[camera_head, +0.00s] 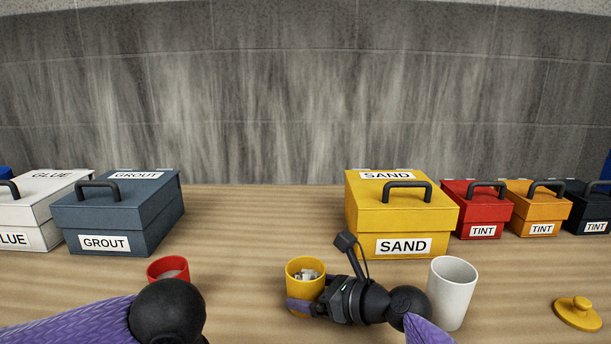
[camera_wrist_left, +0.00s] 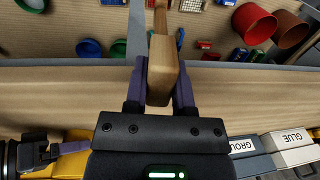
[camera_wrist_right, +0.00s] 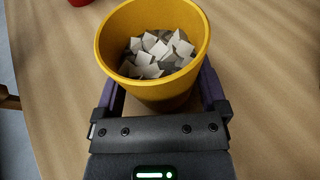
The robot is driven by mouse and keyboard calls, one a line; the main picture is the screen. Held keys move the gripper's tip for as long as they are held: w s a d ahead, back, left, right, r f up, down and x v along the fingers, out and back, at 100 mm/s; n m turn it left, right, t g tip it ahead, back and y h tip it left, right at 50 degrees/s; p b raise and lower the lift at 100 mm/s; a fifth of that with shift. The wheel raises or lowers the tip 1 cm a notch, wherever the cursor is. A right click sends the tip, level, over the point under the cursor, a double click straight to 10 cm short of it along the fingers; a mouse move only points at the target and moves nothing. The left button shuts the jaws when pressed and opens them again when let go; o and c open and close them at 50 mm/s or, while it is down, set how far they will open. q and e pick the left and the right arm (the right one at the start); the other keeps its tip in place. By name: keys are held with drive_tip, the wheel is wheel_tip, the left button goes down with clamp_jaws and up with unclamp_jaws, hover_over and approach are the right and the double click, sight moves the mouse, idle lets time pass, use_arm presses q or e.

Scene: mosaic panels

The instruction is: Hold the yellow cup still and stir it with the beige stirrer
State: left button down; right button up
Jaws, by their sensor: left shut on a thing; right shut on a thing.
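The yellow cup (camera_head: 300,283) stands upright on the wooden table with grey and white tile pieces inside. My right gripper (camera_head: 306,302) is shut on it, and in the right wrist view its fingers lie on either side of the yellow cup (camera_wrist_right: 165,93). The beige stirrer (camera_wrist_left: 163,55) shows in the left wrist view, clamped between the purple fingers of my left gripper (camera_wrist_left: 160,82). The stirrer's far end runs toward the top of that view. In the head view my left gripper and the stirrer are hidden or out of frame; the stirrer does not show in the cup.
A red cup (camera_head: 168,265) stands to the left and a white cup (camera_head: 452,295) to the right of the yellow cup. A yellow lid (camera_head: 577,312) lies far right. Behind are the grout box (camera_head: 105,215), sand box (camera_head: 400,222) and tint boxes (camera_head: 482,215). Table between grout and sand is clear.

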idle(0.4)
drive_tip(key=o, duration=0.6)
drive_tip(key=shift+c, duration=0.2)
